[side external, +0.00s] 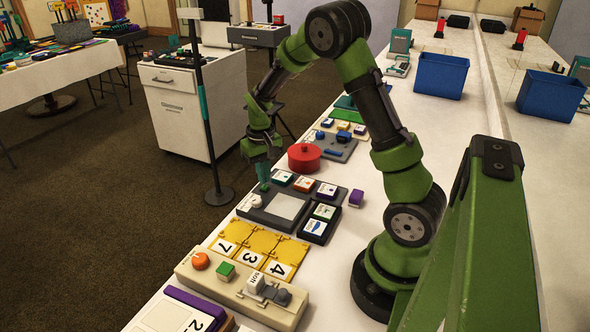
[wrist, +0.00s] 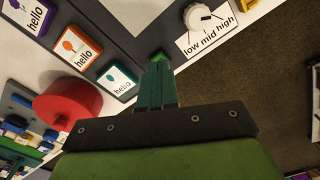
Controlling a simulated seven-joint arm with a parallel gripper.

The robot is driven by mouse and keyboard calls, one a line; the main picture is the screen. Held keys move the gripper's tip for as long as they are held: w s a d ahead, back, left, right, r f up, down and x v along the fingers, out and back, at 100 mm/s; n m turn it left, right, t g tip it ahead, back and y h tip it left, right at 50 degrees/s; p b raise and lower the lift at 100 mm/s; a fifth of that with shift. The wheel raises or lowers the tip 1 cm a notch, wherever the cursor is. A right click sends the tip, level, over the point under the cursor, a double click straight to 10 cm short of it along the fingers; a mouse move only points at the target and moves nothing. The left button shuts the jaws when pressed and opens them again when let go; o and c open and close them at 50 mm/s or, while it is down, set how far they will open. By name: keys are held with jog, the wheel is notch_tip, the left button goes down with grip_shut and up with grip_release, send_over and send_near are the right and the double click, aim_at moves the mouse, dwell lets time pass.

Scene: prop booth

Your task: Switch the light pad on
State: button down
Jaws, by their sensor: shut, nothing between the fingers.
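The light pad is a dark grey panel (side external: 262,216) with a pale square (side external: 287,205) in its middle; I cannot tell if the square is lit. A white dial (side external: 256,200) sits at its near-left corner. The wrist view shows this dial (wrist: 204,18) above a label reading low, mid, high. My gripper (side external: 263,184) is shut and empty, pointing down at the panel's far-left corner. In the wrist view my gripper (wrist: 158,68) covers most of a small bright green piece (wrist: 158,54) at its tips. I cannot tell whether they touch.
Picture tiles (side external: 304,184) line the panel's far edge, and a dark tray of tiles (side external: 319,223) stands at its right. A red round pot (side external: 304,157) is behind. Yellow number frames (side external: 262,241) and a wooden switch board (side external: 243,290) lie in front.

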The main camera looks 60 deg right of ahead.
aim_at(264, 187)
jog(key=shift+f, duration=0.15)
jog(key=shift+f, duration=1.45)
jog(key=shift+r, duration=3.15)
jog(key=shift+s+a+f, duration=0.15)
jog(key=shift+s+f, duration=0.05)
jog(key=shift+f, duration=0.05)
jog(key=s+a+r+n+t+y, duration=0.2)
jog(key=s+a+r+t, duration=0.5)
jog(key=s+a+r, duration=0.7)
jog(key=a+r, duration=0.2)
jog(key=a, duration=0.1)
jog(key=shift+a+r, duration=0.25)
jog(key=shift+r, duration=0.15)
